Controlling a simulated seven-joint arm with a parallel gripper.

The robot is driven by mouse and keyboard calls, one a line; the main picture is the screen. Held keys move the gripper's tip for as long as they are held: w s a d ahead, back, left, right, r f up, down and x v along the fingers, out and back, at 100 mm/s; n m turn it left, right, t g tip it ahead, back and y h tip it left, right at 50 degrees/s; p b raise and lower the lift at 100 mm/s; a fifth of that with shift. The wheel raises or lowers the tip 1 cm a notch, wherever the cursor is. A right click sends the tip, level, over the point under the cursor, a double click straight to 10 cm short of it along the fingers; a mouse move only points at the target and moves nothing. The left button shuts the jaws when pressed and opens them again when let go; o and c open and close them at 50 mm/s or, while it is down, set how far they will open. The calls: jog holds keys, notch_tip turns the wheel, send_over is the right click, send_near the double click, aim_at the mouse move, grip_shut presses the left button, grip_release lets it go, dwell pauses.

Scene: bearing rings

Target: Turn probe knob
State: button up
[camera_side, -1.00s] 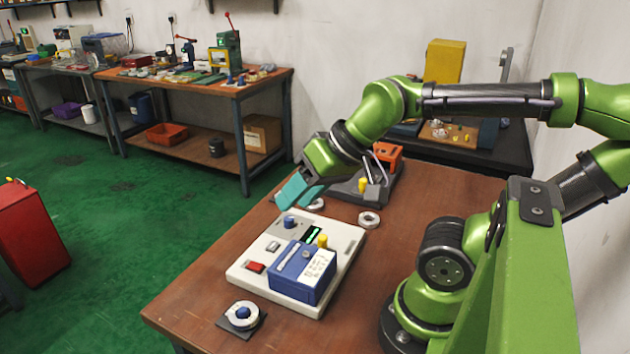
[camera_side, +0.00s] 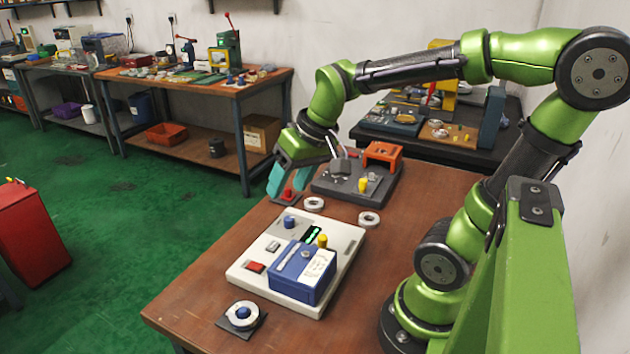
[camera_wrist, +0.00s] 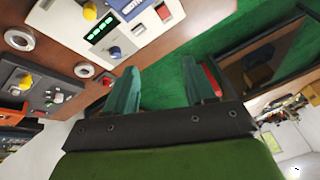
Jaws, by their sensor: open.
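The white instrument panel (camera_side: 262,248) lies on the wooden table with a blue knob (camera_side: 290,222), green display (camera_side: 312,234) and red button (camera_side: 255,267). The frames do not show which knob is the probe knob. My gripper (camera_side: 286,190) has two teal fingers, spread and empty, above the table's far left edge, beyond the panel. In the wrist view, the panel's blue knob (camera_wrist: 115,52) and display (camera_wrist: 100,29) are at the top, left of my fingers (camera_wrist: 160,82).
A dark fixture (camera_side: 335,186) with a yellow knob and orange block stands at the table's back. Loose rings (camera_side: 314,204) (camera_side: 369,219) lie between it and the panel. A ring (camera_side: 242,315) sits around a blue post in front. A red-topped piece (camera_side: 287,194) shows behind my fingers.

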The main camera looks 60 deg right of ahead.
aim_at(289, 218)
jog(key=w+d+f+n+g, duration=0.2)
jog(key=w+d+n+g, duration=0.3)
jog(key=w+d+n, duration=0.55)
jog(key=shift+n, duration=0.45)
jog(key=f, duration=0.5)
jog(key=s+d+f, duration=0.1)
jog(key=f, duration=0.5)
jog(key=s+d+f, duration=0.1)
jog(key=f, duration=0.4)
jog(key=shift+f, duration=0.4)
grip_shut()
